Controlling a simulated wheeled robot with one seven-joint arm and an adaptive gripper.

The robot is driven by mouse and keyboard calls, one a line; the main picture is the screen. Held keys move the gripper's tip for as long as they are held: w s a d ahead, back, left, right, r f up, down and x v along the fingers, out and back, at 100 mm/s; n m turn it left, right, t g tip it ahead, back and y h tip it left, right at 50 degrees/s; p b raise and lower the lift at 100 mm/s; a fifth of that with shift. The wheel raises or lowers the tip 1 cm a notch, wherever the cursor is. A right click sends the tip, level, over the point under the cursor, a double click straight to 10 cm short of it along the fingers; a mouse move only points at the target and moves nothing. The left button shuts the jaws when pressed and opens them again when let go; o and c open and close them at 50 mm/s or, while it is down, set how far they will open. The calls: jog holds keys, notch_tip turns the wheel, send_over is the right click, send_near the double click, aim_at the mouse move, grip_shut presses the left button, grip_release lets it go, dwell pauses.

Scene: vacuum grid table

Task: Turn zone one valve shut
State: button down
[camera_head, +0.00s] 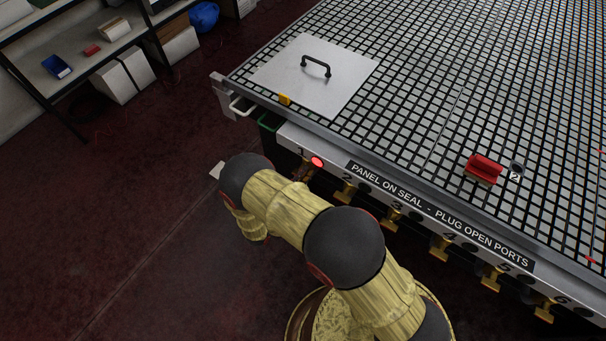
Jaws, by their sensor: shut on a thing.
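The zone one valve (303,173) is on the table's front edge below the number 1, at the left end of the row. Only a small brownish part of it shows beside my arm, so its handle angle cannot be told. A red round light (317,162) glows next to the number 1. My yellow and black arm reaches up and left from the bottom of the picture and bends close to this valve. My gripper is hidden behind the arm, so its hold on anything does not show.
Several other brass valves (438,248) line the edge to the right. The grid table (440,110) carries a pale square plate (348,88) with a black handle and a red block (484,168). Shelves (40,85) stand at upper left. The dark red floor at left is mostly clear.

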jog(key=m+b, duration=0.1)
jog(key=m, duration=0.1)
jog(key=f+m+b, duration=0.1)
jog(key=m, duration=0.1)
jog(key=m+b, duration=0.1)
jog(key=m, duration=0.1)
jog(key=shift+s+d+f, duration=0.15)
jog(key=shift+d+f, duration=0.05)
jog(key=shift+f, duration=0.05)
jog(key=shift+m, duration=0.3)
jog(key=c, duration=2)
grip_release()
jog(key=shift+o, duration=0.4)
jog(key=v, duration=1.2)
jog(key=shift+a, duration=0.1)
